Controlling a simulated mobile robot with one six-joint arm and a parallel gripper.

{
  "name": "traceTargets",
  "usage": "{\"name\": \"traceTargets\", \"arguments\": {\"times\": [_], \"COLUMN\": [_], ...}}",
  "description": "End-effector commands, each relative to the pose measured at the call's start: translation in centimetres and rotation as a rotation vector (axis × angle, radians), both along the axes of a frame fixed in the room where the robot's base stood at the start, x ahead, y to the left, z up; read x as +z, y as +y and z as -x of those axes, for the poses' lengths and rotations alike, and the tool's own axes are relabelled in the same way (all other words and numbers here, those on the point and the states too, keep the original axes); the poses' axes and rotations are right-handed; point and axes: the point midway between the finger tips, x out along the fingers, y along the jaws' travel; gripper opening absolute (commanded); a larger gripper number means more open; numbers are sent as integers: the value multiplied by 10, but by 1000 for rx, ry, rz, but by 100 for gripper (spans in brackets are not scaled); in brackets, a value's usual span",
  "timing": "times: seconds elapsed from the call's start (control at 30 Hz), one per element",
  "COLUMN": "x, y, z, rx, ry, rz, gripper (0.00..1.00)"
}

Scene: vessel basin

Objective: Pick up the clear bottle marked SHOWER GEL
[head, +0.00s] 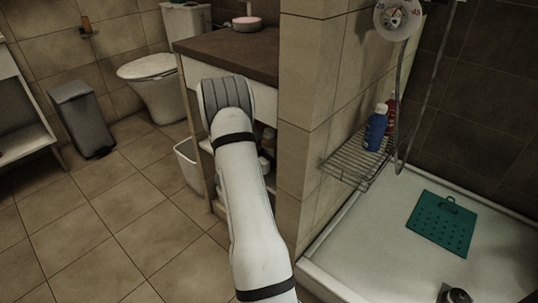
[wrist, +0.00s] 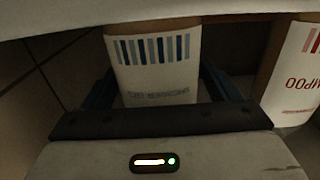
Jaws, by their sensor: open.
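In the wrist view, my gripper (wrist: 161,92) is open, with one dark finger on each side of a bottle with a white label (wrist: 152,72). The label has dark and light blue stripes and a line of text that is blurred and too faint to read, so I cannot confirm SHOWER GEL. I cannot tell whether the fingers touch the bottle. The bottle's top and base are hidden. In the head view my gripper is hidden behind my arm, which reaches under the brown counter (head: 222,50).
Close on the right in the wrist view stands a bottle with red stripes and "MPOO" (wrist: 298,72). A pale edge (wrist: 60,14) crosses the top. In the head view, a tiled wall (head: 306,110) stands right of my arm; a blue bottle (head: 375,130) is on a wire rack (head: 345,166).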

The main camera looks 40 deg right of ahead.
Motion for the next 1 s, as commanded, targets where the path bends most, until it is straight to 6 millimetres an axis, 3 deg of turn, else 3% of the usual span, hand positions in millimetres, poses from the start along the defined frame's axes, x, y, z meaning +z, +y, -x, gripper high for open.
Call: {"name": "traceTargets", "arguments": {"times": [0.17, 0.83, 1.0], "x": [1, 0, 1], "y": [0, 0, 0], "z": [0, 0, 0], "rx": [1, 2, 2], "ry": [0, 1, 0], "rz": [0, -1, 0], "gripper": [81, 27, 27]}}
